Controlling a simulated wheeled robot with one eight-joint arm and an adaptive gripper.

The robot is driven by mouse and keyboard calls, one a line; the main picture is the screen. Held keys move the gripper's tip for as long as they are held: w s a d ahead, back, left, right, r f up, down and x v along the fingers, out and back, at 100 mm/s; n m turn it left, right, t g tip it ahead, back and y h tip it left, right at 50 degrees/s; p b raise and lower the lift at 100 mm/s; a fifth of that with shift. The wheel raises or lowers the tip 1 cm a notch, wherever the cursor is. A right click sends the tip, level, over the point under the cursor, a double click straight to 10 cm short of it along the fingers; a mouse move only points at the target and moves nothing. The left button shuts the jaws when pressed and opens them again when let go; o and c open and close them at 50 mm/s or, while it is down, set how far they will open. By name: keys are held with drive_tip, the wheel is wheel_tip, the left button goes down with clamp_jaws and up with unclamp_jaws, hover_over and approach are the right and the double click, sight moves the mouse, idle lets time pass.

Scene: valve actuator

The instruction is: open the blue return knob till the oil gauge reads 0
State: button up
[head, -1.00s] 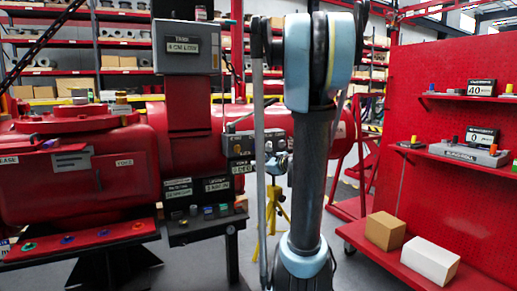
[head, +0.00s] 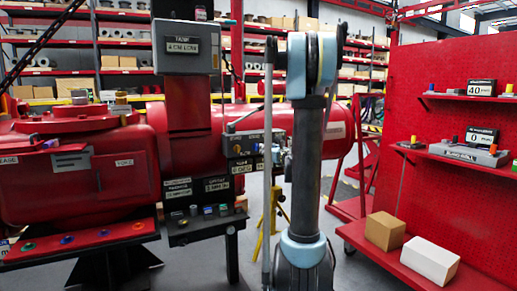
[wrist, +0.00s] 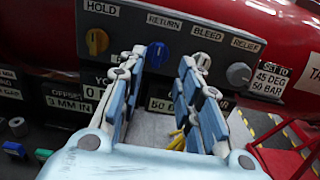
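The blue return knob (wrist: 157,52) is on the grey panel under the label RETURN in the wrist view. My gripper (wrist: 161,62) is open and empty. Its two blue-padded fingers point at the panel, and the knob shows between their tips, closer to the left one. I cannot tell how far the tips are from the panel. Below the knob are a readout starting with 0 (wrist: 91,92), partly covered by the left finger, and one ending in B (wrist: 161,104), cut by the right finger. I cannot tell which is the oil gauge.
A yellow hold knob (wrist: 96,42) is left of the blue one. A white bleed knob (wrist: 203,60) and a grey relief knob (wrist: 238,74) are to its right. The red actuator body (head: 90,170) stands behind. A red pegboard stand (head: 455,150) with boxes is at right.

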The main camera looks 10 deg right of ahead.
sight(257, 144)
drive_tip(key=x, duration=0.9)
drive_tip(key=shift+w+a, duration=0.1)
drive_tip(key=shift+w, duration=0.2)
clamp_jaws()
